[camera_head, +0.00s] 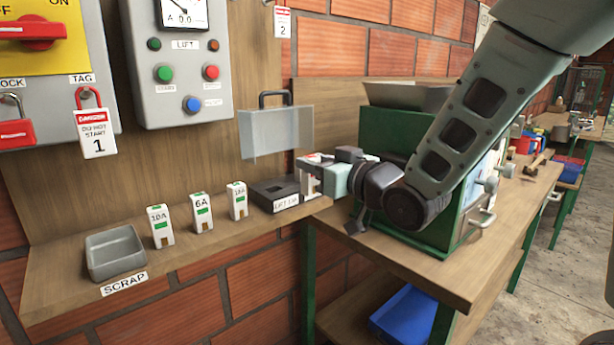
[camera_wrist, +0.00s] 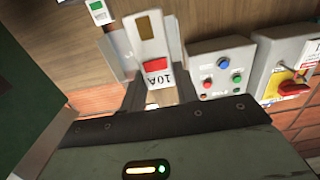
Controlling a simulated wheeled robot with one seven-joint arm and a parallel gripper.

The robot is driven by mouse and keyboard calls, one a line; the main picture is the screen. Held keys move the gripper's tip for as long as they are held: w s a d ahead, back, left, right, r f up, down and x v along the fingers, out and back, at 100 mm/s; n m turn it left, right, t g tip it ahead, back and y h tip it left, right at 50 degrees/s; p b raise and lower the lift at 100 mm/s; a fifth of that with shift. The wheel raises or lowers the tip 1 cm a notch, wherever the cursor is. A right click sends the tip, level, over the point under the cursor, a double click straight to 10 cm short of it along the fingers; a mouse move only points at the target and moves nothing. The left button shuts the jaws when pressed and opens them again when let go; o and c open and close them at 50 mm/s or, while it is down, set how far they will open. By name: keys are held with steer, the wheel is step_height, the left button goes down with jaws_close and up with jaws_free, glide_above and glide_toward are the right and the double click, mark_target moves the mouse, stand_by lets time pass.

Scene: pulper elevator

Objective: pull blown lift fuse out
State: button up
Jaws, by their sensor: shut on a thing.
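My gripper (camera_head: 312,174) is shut on a white fuse marked 10A with a red window. The fuse (camera_wrist: 156,67) shows between the two fingers in the wrist view. In the head view the fuse (camera_head: 308,183) is small and partly hidden by the gripper. It is at the right end of the dark fuse holder (camera_head: 285,206) labelled LIFT. I cannot tell whether it still touches the holder. The clear cover (camera_head: 275,134) with a dark handle is raised above the holder. The grey scrap tray (camera_head: 116,257) is at the left of the shelf.
Three fuses with green windows stand on the shelf: 10A (camera_head: 160,228), 6A (camera_head: 202,213) and another (camera_head: 237,201). The lift panel (camera_head: 183,100) and red padlocks are on the wall. A green machine (camera_head: 392,130) stands on the bench under my arm.

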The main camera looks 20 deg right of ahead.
steer(key=f+b+v, duration=0.1)
steer(key=b+v, duration=0.5)
steer(key=b, duration=0.3)
steer(key=shift+s+f+b, duration=0.25)
steer(key=shift+f+b, duration=0.05)
steer(key=shift+b, duration=0.1)
steer(key=shift+d, duration=0.1)
